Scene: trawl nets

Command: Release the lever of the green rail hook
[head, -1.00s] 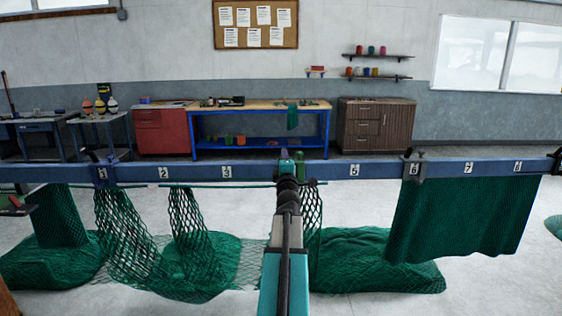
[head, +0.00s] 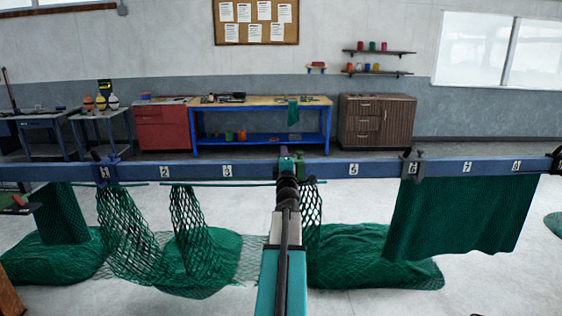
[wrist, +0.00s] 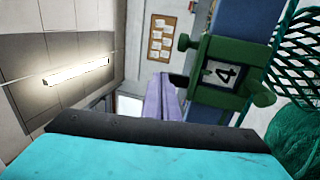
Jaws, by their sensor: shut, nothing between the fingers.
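The green rail hook (wrist: 223,70) clamps around the blue rail at the plate numbered 4, with green knobs on its sides. In the head view the hook (head: 298,163) shows only partly behind my arm. A short dark piece (wrist: 178,79) sticks out of the hook toward my fingers in the wrist view; it looks like the lever, but I see only a little of it. My gripper (wrist: 161,88) is shut and empty, its purplish-grey fingers together just left of the hook. I cannot tell whether they touch the dark piece.
The blue rail (head: 330,169) runs across the view. A blue hook (head: 104,170) and a grey hook (head: 413,163) sit on it, each with a dark lever. Green netting (head: 465,220) hangs below and lies heaped on the floor. A workbench (head: 260,102) stands behind.

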